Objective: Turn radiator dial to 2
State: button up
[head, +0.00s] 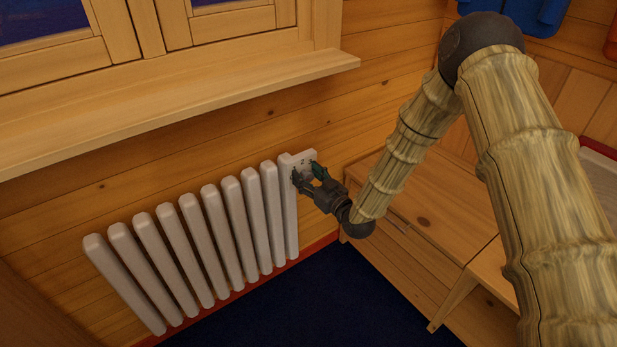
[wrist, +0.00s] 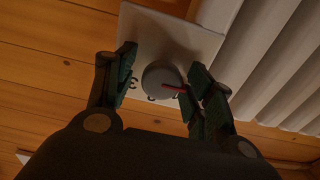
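The radiator dial (wrist: 160,79) is a round grey knob on a white plate (wrist: 180,35) with dark digits. In the head view my gripper (head: 307,173) hides the dial.
The white ribbed radiator (head: 222,235) stands against the log wall, below a wooden window sill (head: 170,100). A wooden bench (head: 425,205) is close to the right of my gripper. Dark blue floor (head: 310,300) lies open in front.

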jog(key=c, duration=0.9)
jog(key=shift+c, duration=0.2)
jog(key=shift+m, duration=0.4)
jog(key=shift+d+m+p, duration=0.15)
jog(key=shift+m+p, duration=0.5)
jog(key=shift+m, duration=0.45)
jog(key=m, duration=0.5)
jog(key=shift+w+p, duration=0.1)
jog(key=shift+p, duration=0.3)
jog(key=m, duration=0.5)
jog(key=shift+d+f, duration=0.1)
jog(key=shift+f, duration=0.1)
jog(key=m+b, duration=0.1)
jog(key=m, duration=0.3)
jog(key=shift+m+b, duration=0.3)
jog(key=shift+b, duration=0.05)
